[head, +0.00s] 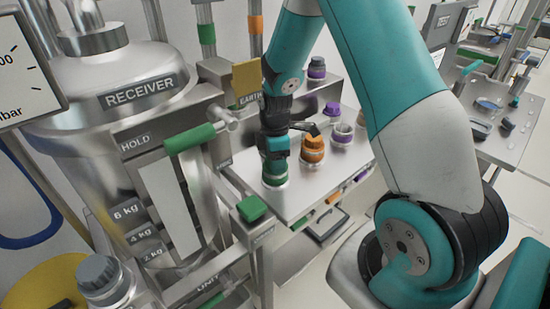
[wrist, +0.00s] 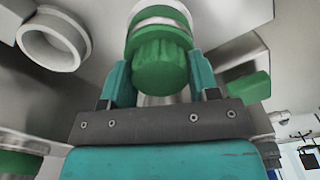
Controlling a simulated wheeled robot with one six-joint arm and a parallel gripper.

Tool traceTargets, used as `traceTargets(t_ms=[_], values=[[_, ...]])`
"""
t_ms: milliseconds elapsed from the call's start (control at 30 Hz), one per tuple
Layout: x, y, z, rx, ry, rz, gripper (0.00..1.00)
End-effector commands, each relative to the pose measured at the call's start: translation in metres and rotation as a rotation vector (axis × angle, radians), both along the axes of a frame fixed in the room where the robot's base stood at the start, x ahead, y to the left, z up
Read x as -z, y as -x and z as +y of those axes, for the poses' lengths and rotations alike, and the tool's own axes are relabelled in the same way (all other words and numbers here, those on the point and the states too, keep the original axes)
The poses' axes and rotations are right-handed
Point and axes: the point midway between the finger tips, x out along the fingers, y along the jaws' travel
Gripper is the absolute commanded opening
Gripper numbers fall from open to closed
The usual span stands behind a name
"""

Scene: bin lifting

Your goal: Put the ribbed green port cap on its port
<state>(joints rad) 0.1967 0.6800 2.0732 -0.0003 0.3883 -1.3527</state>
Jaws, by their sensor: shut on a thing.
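My gripper (head: 276,152) points down over the steel bench at the centre of the head view. In the wrist view its two teal fingers stand either side of the ribbed green cap (wrist: 160,66) and are shut on it. The green-banded port (head: 274,178) is directly under the gripper in the head view. In the wrist view its green and white rings (wrist: 160,18) lie right beyond the cap, roughly in line with it. The cap looks very close to the port or touching it. I cannot tell whether it is seated, as the fingers hide the join.
An orange cap (head: 313,150) stands close right of my gripper. A purple-banded port (head: 343,134) and purple caps (head: 332,108) are behind it. A green handle (head: 190,138) and a green block (head: 252,208) stick out at left. The steel receiver (head: 120,75) fills the left.

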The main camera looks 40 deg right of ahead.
Motion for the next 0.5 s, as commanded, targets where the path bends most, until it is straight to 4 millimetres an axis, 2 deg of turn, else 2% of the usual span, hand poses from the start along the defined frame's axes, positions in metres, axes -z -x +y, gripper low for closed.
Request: traceTargets(t_ms=[167, 200, 300, 333, 500], values=[[0.0014, 0.0003, 0.0001, 0.0, 0.0, 0.001, 0.23], [0.0014, 0.0003, 0.0001, 0.0, 0.0, 0.001, 0.58], [0.0015, 0.0004, 0.0002, 0.0, 0.0, 0.001, 0.81], [0.0015, 0.0004, 0.0001, 0.0, 0.0, 0.001, 0.85], [0.0012, 0.0003, 0.0001, 0.0, 0.0, 0.001, 0.85]])
